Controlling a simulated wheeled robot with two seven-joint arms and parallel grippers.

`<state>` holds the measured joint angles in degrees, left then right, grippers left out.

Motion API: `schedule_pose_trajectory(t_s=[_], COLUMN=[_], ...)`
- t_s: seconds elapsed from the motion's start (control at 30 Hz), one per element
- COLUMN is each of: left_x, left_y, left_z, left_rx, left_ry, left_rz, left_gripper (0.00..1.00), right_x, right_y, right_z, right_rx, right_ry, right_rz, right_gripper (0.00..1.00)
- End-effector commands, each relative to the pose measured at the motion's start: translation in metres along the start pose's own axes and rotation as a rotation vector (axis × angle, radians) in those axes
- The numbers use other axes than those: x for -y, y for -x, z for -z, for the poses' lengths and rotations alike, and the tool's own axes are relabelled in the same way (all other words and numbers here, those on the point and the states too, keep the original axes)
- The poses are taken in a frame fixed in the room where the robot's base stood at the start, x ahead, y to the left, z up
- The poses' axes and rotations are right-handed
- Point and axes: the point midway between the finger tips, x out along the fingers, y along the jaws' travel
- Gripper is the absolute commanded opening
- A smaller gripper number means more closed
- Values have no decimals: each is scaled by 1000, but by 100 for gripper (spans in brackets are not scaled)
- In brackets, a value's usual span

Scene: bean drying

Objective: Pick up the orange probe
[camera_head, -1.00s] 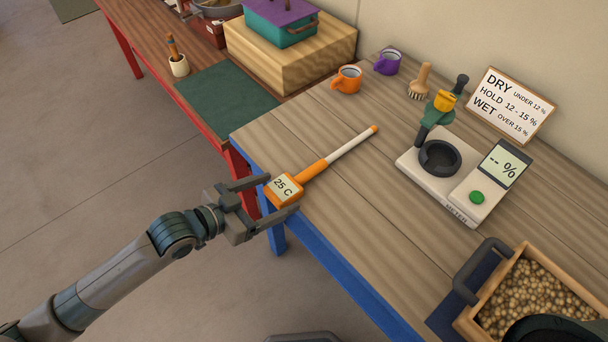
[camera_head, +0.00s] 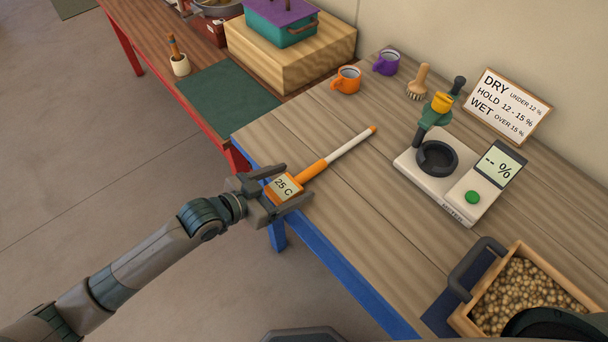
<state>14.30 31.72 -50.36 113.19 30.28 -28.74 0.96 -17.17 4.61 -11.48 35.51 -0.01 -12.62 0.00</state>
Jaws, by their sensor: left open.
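The orange probe (camera_head: 313,171) lies on the wooden table, with a square display head reading 25 C at the table's near edge. Its white shaft points up and right to an orange tip. My left gripper (camera_head: 294,183) is open, with one finger on each side of the display head. I cannot tell whether the fingers touch it. My right gripper is not clearly in view; a dark rounded shape shows at the bottom right corner.
A meter (camera_head: 456,178) with a black cup stands right of the probe. A crate of beans (camera_head: 464,318) is at bottom right. An orange mug (camera_head: 346,80), a purple mug (camera_head: 386,62), a brush (camera_head: 418,82) and a sign (camera_head: 507,104) stand at the back. Table around the probe's shaft is clear.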

Motion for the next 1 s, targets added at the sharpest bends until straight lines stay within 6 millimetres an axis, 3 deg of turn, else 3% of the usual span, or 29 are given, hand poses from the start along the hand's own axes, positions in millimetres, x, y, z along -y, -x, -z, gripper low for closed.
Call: schedule_pose_trajectory(t_s=[0.17,0.37,0.77,1.0], left_x=[0,0,0,0], left_y=[0,0,2,13], left_z=[0,0,6,33], left_rx=[0,0,-3,-5], left_ry=[0,0,-1,-3], left_rz=[0,0,0,0], left_gripper=[73,27,27,27], right_x=[0,0,0,0], right_y=[0,0,-2,-8], right_z=[0,0,0,-1], right_rx=[0,0,0,0], right_ry=[-1,-1,-1,-1], right_rz=[0,0,0,0], right_gripper=[29,29,29,29])
